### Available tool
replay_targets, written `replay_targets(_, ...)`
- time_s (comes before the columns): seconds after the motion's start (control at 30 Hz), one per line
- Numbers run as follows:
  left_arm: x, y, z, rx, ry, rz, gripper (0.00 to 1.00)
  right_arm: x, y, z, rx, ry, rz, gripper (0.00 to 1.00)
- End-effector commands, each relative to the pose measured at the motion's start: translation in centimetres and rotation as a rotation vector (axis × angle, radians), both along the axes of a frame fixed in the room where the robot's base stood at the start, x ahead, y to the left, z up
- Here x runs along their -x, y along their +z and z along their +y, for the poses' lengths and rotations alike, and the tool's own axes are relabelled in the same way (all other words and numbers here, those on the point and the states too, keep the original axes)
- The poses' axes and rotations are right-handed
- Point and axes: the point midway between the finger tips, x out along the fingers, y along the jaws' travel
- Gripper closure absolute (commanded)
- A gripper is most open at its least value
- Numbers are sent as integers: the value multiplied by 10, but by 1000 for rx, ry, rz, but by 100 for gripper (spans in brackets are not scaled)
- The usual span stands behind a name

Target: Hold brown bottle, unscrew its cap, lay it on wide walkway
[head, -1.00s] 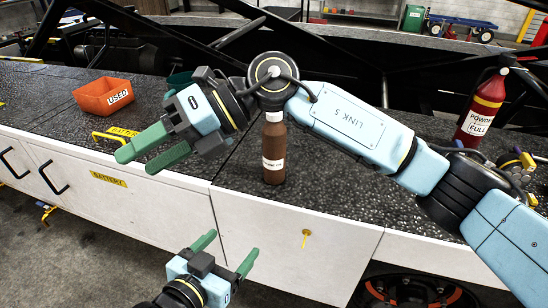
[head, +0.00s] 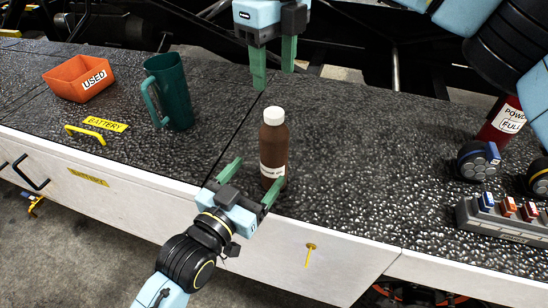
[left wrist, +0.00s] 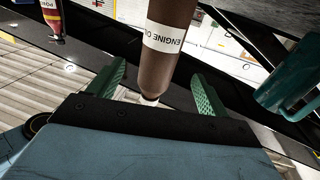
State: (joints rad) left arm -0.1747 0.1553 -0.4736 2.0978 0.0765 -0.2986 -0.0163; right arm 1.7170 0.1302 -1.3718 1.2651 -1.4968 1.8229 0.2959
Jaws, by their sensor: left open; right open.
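The brown bottle (head: 273,150) stands upright on the dark speckled walkway (head: 340,150), with its white cap (head: 274,115) on top. Its label reads "ENGINE OIL" in the left wrist view (left wrist: 166,38). My left gripper (head: 250,183) is open at the near side of the bottle, low down, with one finger to each side in the left wrist view; I cannot tell whether either touches it. My right gripper (head: 274,75) is open and empty, above and beyond the bottle, with its fingers pointing down.
A green mug (head: 172,92) and an orange "USED" bin (head: 79,79) stand to the left, near a yellow "BATTERY" handle (head: 86,133). At right are a red "POWDER FULL" extinguisher (head: 502,122) and a grey block with coloured switches (head: 500,215). Walkway around the bottle is clear.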

Motion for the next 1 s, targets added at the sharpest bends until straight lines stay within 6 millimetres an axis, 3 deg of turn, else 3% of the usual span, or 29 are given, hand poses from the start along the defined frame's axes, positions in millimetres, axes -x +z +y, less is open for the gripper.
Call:
replay_targets(0.3,-55,1,-32,0,0,0,22,0,0,0,-2,1,1,47)
replay_targets(0.5,-77,0,-44,0,0,0,22,0,0,0,-2,1,1,47)
replay_targets(0.93,-84,0,-48,0,1,1,22,0,0,1,-2,1,1,47)
replay_targets(1.0,-84,0,-48,0,1,1,30,0,0,1,-2,1,1,47)
